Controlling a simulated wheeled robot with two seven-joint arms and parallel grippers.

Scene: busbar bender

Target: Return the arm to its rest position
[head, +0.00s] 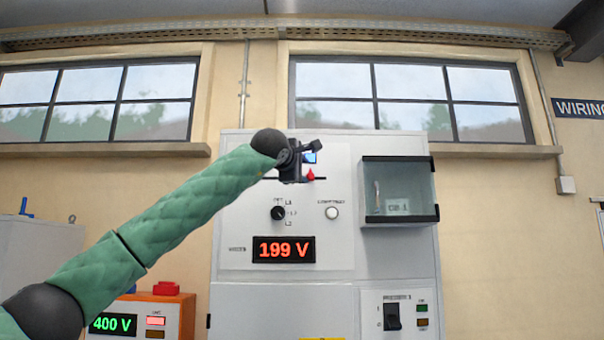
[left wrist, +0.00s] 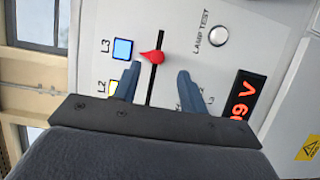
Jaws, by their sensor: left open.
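My left arm reaches up from the lower left in the head view, in green padded sleeves with dark joints. My left gripper (head: 302,164) is in front of the upper part of the grey cabinet. In the left wrist view its two blue-grey fingers (left wrist: 158,84) are spread apart with nothing held between them. A red pointed knob (left wrist: 152,57) on a black bar shows just beyond the fingertips; in the head view the red knob (head: 311,175) is beside the gripper. Whether a finger touches it, I cannot tell. My right gripper is not in view.
The cabinet (head: 285,300) carries a selector knob (head: 278,213), a lamp test button (head: 331,213), a 199 V display (head: 284,250) and a clear-fronted box (head: 398,190). A blue L3 lamp (left wrist: 123,49) is lit. An orange unit (head: 170,310) reading 400 V stands lower left.

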